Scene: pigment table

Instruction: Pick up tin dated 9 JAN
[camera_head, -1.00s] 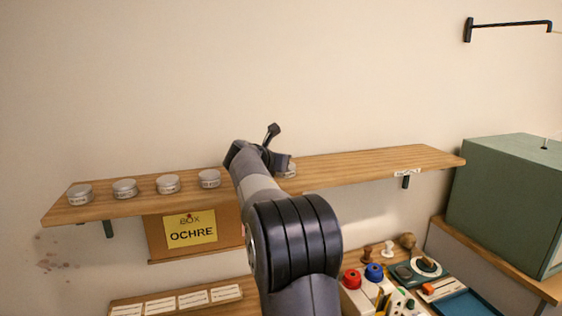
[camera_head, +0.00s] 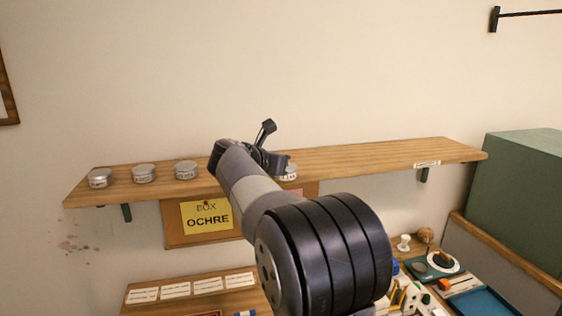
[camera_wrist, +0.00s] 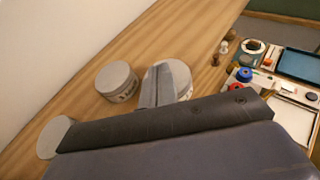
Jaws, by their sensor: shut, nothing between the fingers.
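Several round silver-grey tins with small labels stand on a wooden shelf (camera_head: 380,157). At its left end are a first tin (camera_head: 100,178), a second tin (camera_head: 144,173) and a third tin (camera_head: 186,169). Another tin (camera_head: 290,173) shows just right of my gripper (camera_head: 266,152). In the wrist view my gripper (camera_wrist: 158,85) has its grey fingers together and empty, overlapping a tin (camera_wrist: 183,79). A tin (camera_wrist: 117,81) is left of them, and another (camera_wrist: 54,137) is partly hidden lower left. I cannot read any date, so I cannot tell which is 9 JAN.
A yellow OCHRE card (camera_head: 207,217) is on a board below the shelf. A green cabinet (camera_head: 525,190) stands at the right. Tools and a blue tray (camera_head: 484,302) lie lower right. The shelf right of the tins is clear.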

